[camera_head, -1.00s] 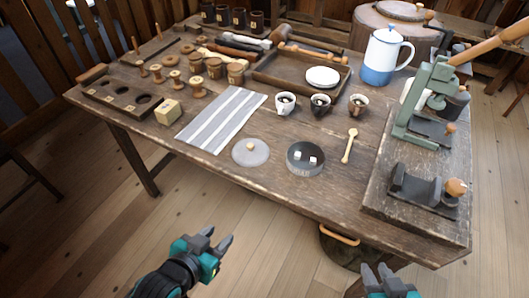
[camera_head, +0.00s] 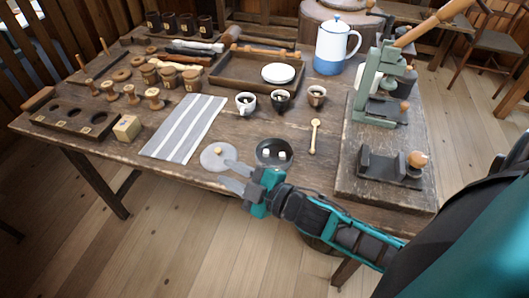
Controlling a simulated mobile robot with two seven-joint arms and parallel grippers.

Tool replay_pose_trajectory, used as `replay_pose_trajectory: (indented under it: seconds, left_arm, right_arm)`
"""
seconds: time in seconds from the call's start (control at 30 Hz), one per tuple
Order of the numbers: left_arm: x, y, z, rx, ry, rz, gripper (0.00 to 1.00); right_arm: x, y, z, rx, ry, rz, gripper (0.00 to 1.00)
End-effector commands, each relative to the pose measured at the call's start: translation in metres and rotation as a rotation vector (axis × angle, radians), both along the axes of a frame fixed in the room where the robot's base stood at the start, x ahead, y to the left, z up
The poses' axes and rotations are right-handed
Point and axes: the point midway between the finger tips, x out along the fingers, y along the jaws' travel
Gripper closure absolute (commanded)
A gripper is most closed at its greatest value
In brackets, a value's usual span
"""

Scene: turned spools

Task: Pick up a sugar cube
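Two white sugar cubes (camera_head: 282,155) lie in a round dark bowl (camera_head: 289,146) near the table's front edge. My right gripper (camera_head: 227,172) is open and empty. Its arm comes in from the right, and its fingers point left, in front of and to the left of the bowl. The fingertips appear close to the grey round lid (camera_head: 213,158); I cannot tell their height above the table. The gripper's body covers a little of the table edge just below the bowl. My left gripper is not in view.
A wooden spoon (camera_head: 314,136) lies right of the bowl. Several small cups (camera_head: 246,104) stand behind it. A green press (camera_head: 374,92) stands on a board at right. A striped cloth (camera_head: 184,128) lies at left. A blue-white pot (camera_head: 331,48) stands at the back.

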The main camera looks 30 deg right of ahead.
Motion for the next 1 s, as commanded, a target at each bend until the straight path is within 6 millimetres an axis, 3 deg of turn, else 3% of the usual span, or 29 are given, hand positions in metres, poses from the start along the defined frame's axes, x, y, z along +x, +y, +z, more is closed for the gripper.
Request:
replay_pose_trajectory:
  seconds: [0.03,0.1,0.2,0.27,0.37,0.5,0.6,0.7,0.8,1.0]
  left_arm:
    - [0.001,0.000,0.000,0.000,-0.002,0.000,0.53]
    - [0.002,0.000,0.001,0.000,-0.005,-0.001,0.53]
    - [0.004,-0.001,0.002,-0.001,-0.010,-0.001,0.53]
    - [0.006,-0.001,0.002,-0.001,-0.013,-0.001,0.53]
    - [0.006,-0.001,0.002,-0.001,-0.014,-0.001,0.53]
    - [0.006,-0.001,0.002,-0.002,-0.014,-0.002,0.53]
    - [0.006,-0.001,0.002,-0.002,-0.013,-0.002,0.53]
    - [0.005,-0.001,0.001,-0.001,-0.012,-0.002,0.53]
    - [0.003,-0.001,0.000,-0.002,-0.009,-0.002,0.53]
    - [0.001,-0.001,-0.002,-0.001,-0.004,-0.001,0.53]
  right_arm:
    - [0.016,0.008,0.031,-0.182,-0.190,0.138,0.70]
    - [0.021,0.023,0.058,-0.427,-0.425,0.335,0.70]
    - [0.019,0.029,0.071,-0.800,-0.704,0.627,0.70]
    - [0.016,0.019,0.067,-1.026,-0.828,0.808,0.70]
    - [0.018,-0.022,0.054,-1.382,-0.934,1.096,0.70]
    - [0.027,-0.102,0.047,-1.756,-0.903,1.426,0.70]
    - [0.030,-0.147,0.051,-1.911,-0.830,1.580,0.70]
    - [0.031,-0.172,0.054,-1.988,-0.772,1.663,0.70]
    - [0.034,-0.178,0.046,-2.009,-0.753,1.690,0.70]
    - [0.043,-0.166,0.011,-2.006,-0.753,1.687,0.70]
